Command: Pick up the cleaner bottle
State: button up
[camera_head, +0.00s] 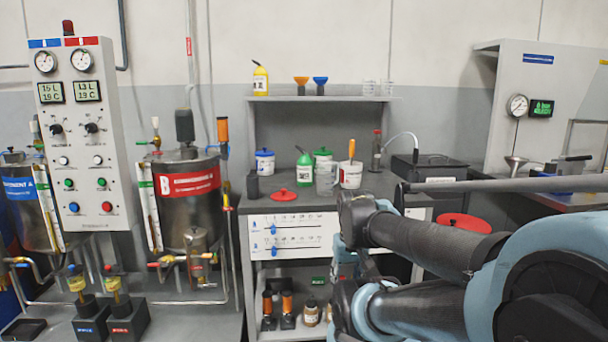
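Two spouted bottles could be the cleaner bottle; I cannot read their labels well enough to tell which. A green bottle (304,170) with a white label stands upright on the grey workbench (345,202). A yellow bottle (260,80) with a dark spout stands upright at the left end of the wall shelf (320,98). My arm reaches in from the right and bends in front of the bench's right part. I cannot make out my gripper's fingers, and neither bottle is seen to be held.
Beside the green bottle are a red lid (282,195), a clear beaker (326,181) and a white tub (350,175) with an orange-handled tool. A dark bottle (252,185) stands left. A steel tank B (192,210) stands left of the bench. A black basin (428,167) is right.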

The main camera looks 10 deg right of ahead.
aim_at(305, 165)
jog(key=u, duration=2.8)
jog(key=k, duration=1.2)
jog(key=z, duration=1.2)
jog(key=i, duration=0.45)
jog(key=u, duration=0.05)
